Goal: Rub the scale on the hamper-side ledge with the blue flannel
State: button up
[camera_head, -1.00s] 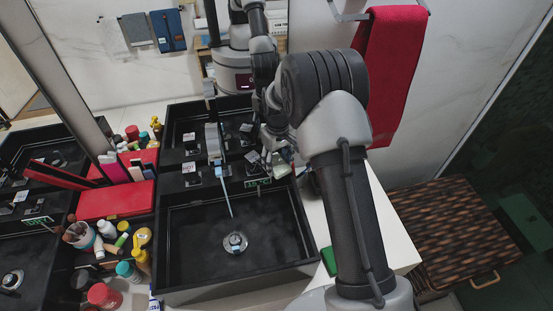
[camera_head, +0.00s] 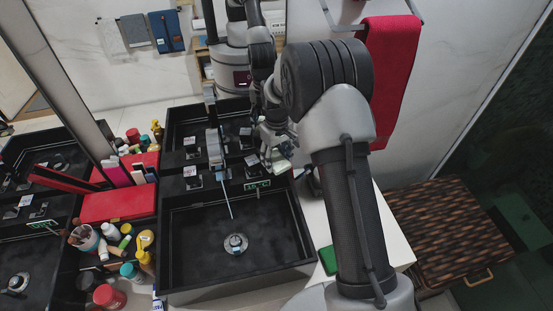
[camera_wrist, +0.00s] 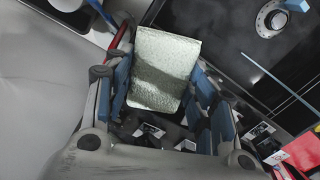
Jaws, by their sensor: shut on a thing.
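My gripper (camera_head: 277,150) is over the right back part of the near black sink (camera_head: 180,262). In the wrist view my gripper (camera_wrist: 163,82) is shut on a pale grey-green textured pad or folded cloth (camera_wrist: 165,60), its blue-lined fingers on either side. This pad also shows small in the head view (camera_head: 281,166). A dark blue cloth (camera_head: 167,32) hangs at the upper left. The white ledge (camera_head: 398,243) is right of the sink, on the side of the brown woven hamper (camera_head: 440,225). My arm hides part of the ledge, and I cannot make out the scale.
A green pad (camera_head: 328,260) lies on the ledge beside the sink's right edge. Bottles and a red case (camera_head: 118,204) crowd the left. A red towel (camera_head: 388,75) hangs behind my arm. A thin blue stick (camera_head: 224,190) points down over the near sink.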

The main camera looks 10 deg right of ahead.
aim_at(277, 159)
jog(key=shift+r, duration=0.65)
jog(key=shift+r+p, duration=1.25)
jog(key=shift+r, duration=0.3)
jog(key=shift+f, duration=0.1)
